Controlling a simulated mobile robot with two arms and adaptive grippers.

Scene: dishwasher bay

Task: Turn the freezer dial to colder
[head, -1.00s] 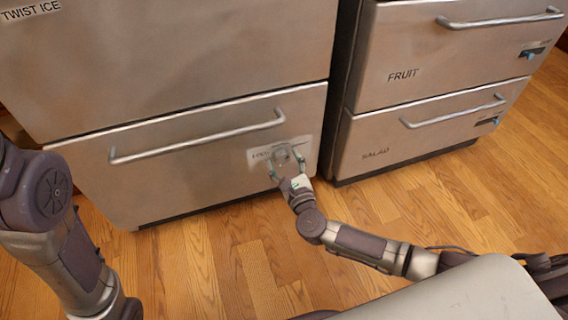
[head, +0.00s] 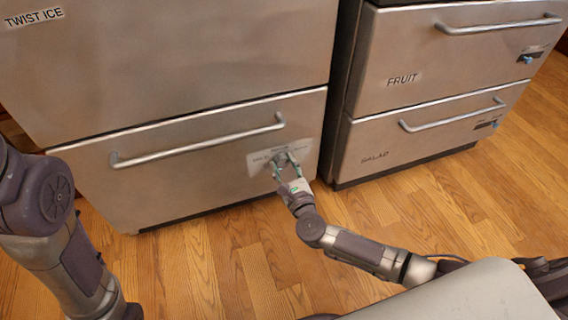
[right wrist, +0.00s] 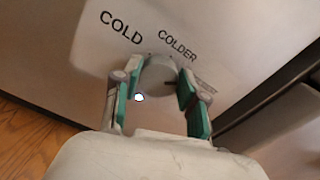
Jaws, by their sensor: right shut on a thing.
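The freezer dial (right wrist: 157,76) is a round grey knob on a pale label plate (head: 252,160), at the right end of the lower left drawer front (head: 215,170). In the right wrist view the words COLD and COLDER stand above the dial, COLD to the left and COLDER at its upper right. My right gripper (head: 284,166) is shut on the dial, with a green-padded finger on each side, as the right wrist view (right wrist: 158,80) also shows. The fingers hide parts of the dial, and I cannot tell its exact setting. My left gripper is out of view.
A long bar handle (head: 200,145) crosses the same drawer to the left of the dial. The unit at right has FRUIT (head: 405,79) and SALAD (head: 375,156) drawers with handles and small blue sliders. The wooden floor (head: 220,260) in front is clear.

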